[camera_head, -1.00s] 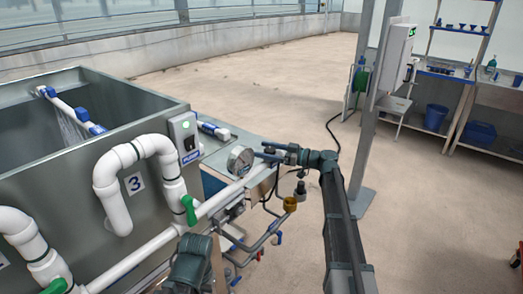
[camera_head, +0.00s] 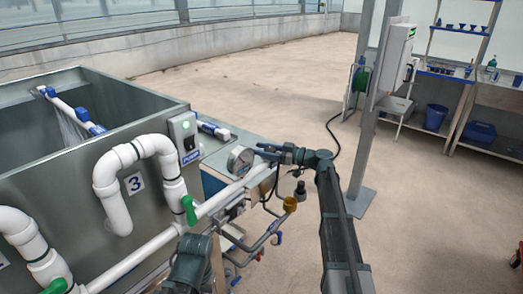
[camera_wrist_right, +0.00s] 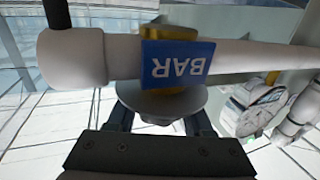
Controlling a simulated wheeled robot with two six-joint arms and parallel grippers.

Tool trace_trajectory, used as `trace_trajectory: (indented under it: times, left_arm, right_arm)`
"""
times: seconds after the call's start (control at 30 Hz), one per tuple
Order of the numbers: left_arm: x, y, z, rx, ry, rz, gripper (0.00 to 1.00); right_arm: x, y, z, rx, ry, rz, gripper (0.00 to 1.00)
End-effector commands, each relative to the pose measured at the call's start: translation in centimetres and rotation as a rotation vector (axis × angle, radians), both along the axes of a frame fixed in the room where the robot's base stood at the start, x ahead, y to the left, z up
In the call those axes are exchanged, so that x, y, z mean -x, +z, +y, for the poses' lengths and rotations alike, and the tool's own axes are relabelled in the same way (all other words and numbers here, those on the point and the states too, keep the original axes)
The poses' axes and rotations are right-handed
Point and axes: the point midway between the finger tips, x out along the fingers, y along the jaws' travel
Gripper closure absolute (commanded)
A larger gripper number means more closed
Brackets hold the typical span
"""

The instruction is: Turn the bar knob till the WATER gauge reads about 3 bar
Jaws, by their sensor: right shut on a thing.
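The bar knob (camera_wrist_right: 160,98) is a grey round disc under a blue BAR label (camera_wrist_right: 178,64), which appears upside down in the right wrist view. My right gripper (camera_wrist_right: 160,122) is shut on the knob, with one finger on each side. In the head view my right gripper (camera_head: 262,151) reaches in from the right, just right of the round WATER gauge (camera_head: 241,160). The gauge has a pale face, but its needle and numbers are too small to read. In the head view the knob is hidden by the gripper.
A white pipe (camera_head: 135,262) with green valve handles (camera_head: 189,210) runs along the grey tank (camera_head: 60,150). A pump box (camera_head: 185,138) with a green light stands on its rim. Bent metal tubes (camera_head: 262,240) hang below the gripper. Open floor lies behind, with a post at right.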

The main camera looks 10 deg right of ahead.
Motion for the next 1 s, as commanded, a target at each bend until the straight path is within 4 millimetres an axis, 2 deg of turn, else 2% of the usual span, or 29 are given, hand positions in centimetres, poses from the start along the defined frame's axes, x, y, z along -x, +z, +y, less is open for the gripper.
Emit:
trace_trajectory:
  times: [0.37,1.0]
  left_arm:
    - [0.0,0.0,0.0,0.0,0.0,0.0,1.0]
    - [0.0,0.0,0.0,0.0,0.0,0.0,1.0]
  right_arm:
    - [0.1,0.0,-0.1,0.0,-0.085,0.0,1.0]
    - [-0.9,0.0,-1.4,0.0,-0.655,0.0,1.0]
